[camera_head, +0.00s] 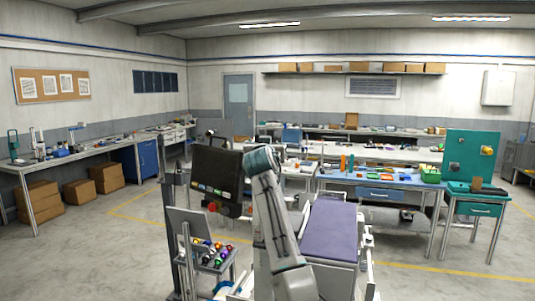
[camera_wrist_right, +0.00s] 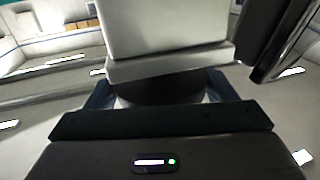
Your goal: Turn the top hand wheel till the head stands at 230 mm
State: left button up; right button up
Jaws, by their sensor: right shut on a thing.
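A large dark box-shaped head (camera_head: 217,172) stands on a dark upright column (camera_head: 171,230) left of centre in the head view. A small dark part shows above the head's top edge. My right arm rises in front and its far end passes beside the head, so its jaws are hidden there. In the right wrist view my right gripper (camera_wrist_right: 157,98) is shut on a dark round part, seemingly the top hand wheel (camera_wrist_right: 155,91), beneath a pale block (camera_wrist_right: 165,40). No height reading is legible. My left gripper is out of view.
A grey panel (camera_head: 191,229) and a tray of coloured round items (camera_head: 210,252) stand below the head. A purple-topped bench (camera_head: 329,230) is right of my arm. Worktables line the back and left; open floor (camera_head: 110,265) lies at left.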

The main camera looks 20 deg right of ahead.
jog(key=shift+f+m+g+h+b, duration=0.15)
jog(key=shift+m+g+h+b, duration=0.9)
jog(key=shift+h, duration=0.65)
jog(key=o, duration=1)
